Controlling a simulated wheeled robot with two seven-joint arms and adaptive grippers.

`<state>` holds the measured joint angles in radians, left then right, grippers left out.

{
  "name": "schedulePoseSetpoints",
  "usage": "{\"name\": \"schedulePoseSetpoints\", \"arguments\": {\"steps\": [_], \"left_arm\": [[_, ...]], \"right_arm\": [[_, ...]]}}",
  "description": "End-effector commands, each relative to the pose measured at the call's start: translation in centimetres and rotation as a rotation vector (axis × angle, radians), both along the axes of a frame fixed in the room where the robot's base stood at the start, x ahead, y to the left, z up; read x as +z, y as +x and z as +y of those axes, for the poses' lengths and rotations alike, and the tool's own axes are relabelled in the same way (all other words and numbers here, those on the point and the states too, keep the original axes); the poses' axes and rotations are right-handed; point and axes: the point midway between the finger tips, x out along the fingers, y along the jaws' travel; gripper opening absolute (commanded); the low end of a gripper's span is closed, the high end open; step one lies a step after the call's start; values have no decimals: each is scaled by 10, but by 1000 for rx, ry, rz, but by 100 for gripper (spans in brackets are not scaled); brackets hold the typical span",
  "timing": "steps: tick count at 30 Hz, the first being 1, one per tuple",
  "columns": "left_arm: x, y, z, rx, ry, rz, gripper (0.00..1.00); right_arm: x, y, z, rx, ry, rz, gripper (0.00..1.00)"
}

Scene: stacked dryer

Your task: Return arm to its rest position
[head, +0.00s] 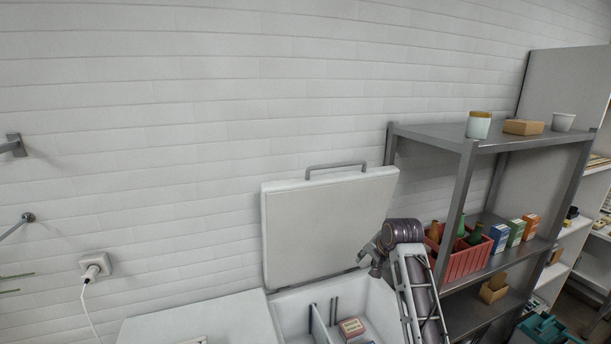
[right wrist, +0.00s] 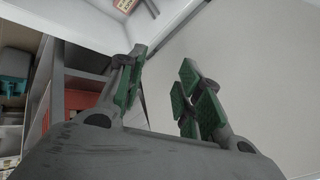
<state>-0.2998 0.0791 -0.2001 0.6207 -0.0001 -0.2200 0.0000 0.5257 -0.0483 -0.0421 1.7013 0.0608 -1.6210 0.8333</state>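My right arm comes up from the bottom right in the head view. A broad pale panel fills the right of that view, beyond the fingers. I cannot make out my left gripper in the head view.
A grey metal shelf (head: 440,132) stands right of the box, close to my right arm. It holds a red crate (head: 466,262) with bottles, small cartons (head: 516,232) and jars (head: 478,125). A wall socket with a plug (head: 95,267) is at the left. The upper wall is bare.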

Motion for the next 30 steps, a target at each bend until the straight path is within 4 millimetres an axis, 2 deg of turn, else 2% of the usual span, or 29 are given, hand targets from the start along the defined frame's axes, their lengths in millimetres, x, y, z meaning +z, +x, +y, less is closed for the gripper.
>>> {"name": "schedulePoseSetpoints", "arguments": {"steps": [3,15,30], "left_arm": [[0,0,0,0,0,0,40],[0,-1,0,0,0,1,40],[0,-1,1,0,1,1,40]], "right_arm": [[-23,-19,-5,34,-37,14,35],[-85,-84,-17,165,-156,55,35],[-141,-175,-25,352,-293,108,35]]}}
